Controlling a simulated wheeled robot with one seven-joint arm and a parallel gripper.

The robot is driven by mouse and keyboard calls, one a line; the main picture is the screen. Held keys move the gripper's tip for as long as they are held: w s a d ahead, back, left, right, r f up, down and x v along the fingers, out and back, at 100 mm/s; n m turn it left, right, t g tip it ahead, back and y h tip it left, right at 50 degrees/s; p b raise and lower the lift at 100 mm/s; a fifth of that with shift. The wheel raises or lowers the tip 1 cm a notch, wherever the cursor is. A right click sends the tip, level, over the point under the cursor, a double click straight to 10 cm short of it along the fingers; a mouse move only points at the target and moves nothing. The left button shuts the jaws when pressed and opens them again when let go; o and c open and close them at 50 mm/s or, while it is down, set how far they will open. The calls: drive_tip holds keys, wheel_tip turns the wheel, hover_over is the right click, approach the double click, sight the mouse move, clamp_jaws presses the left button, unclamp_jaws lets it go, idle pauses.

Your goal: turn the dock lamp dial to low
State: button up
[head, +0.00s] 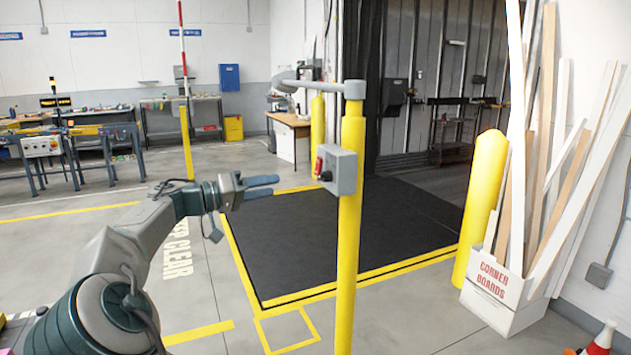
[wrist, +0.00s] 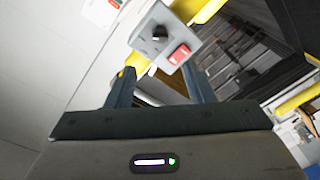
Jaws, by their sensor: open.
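A grey control box (head: 345,172) is mounted on a yellow post (head: 348,260); it also shows in the wrist view (wrist: 146,44). On its face are a black dial (wrist: 159,33) and a red rocker switch (wrist: 180,54). In the head view the dial (head: 326,176) is small, and its setting cannot be read. My gripper (head: 277,186) is open and empty, to the left of the box and apart from it. In the wrist view, the box face lies beyond my fingertips (wrist: 158,70), with the red switch nearer to them than the dial.
A grey lamp arm (head: 320,86) tops the post. A black dock plate (head: 330,240) with yellow edging lies behind the post. A yellow bollard (head: 481,205) and a white box of corner boards (head: 500,300) stand at right. Open floor lies to the left.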

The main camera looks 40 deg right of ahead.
sight(319, 178)
drive_tip(key=d, duration=0.4)
drive_tip(key=s+d+p, duration=0.1)
drive_tip(key=d, duration=0.4)
drive_tip(key=s+d, duration=0.1)
drive_tip(key=d, duration=0.3)
drive_tip(key=shift+s+d, duration=0.15)
drive_tip(key=c, duration=0.9)
